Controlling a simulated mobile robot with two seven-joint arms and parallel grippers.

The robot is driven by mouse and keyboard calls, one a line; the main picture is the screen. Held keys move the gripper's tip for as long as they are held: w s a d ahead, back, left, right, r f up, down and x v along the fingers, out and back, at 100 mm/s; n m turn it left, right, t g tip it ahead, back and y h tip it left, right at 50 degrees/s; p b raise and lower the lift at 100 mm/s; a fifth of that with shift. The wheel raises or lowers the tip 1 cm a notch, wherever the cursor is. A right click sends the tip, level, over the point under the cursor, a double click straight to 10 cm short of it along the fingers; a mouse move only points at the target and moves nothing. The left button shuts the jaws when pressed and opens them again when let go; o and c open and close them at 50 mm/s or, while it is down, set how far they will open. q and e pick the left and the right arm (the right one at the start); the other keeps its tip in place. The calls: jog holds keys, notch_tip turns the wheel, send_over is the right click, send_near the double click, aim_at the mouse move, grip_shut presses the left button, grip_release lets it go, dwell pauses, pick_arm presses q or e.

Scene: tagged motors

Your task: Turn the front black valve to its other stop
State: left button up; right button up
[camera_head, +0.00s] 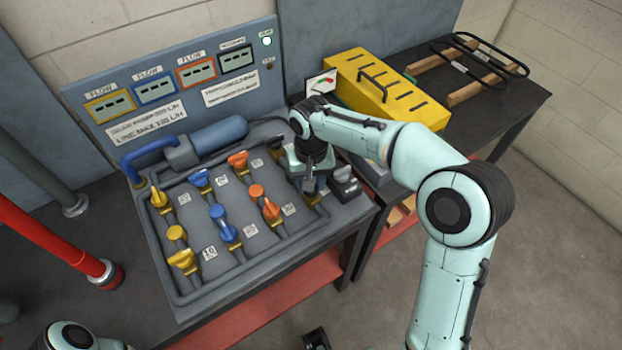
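The valve panel (190,297) lies on the bench with yellow, blue, orange and black valves in a back and a front row. The front black valve is at the panel's right end, mostly hidden by my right gripper (312,186); only a bit of brass fitting (320,201) shows beside it. My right gripper points down at this spot. Its fingertips are too small and covered to tell whether they are open or closed on the handle. A dark piece at the bottom edge may be part of my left gripper, but its fingers cannot be made out.
The front orange valve (268,206) and front blue valve (226,230) stand left of the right gripper. A blue motor (218,134) lies behind the valves. A yellow box (388,88) and a black rack (480,58) sit on the right table. A red pipe (45,240) is at left.

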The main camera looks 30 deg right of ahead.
jog(key=m+p, duration=0.1)
jog(key=m, duration=0.5)
jog(key=shift+r, duration=0.1)
pick_arm(q)
jog(key=shift+w+r+p, duration=0.3)
jog(key=shift+r+p, duration=0.05)
jog(key=shift+r, duration=0.55)
pick_arm(e)
jog(key=m, duration=0.6)
jog(key=shift+m, duration=0.3)
jog(key=o, duration=1)
jog(key=shift+o, duration=0.2)
pick_arm(q)
jog(key=shift+w+r+p, duration=0.25)
jog(key=shift+r+p, duration=0.3)
jog(key=shift+r, duration=0.1)
jog(key=shift+w+r+p, duration=0.25)
jog(key=shift+r+p, duration=0.3)
jog(key=shift+r, duration=0.05)
pick_arm(e)
notch_tip(320, 180, up, 13)
jog(key=shift+r, duration=0.15)
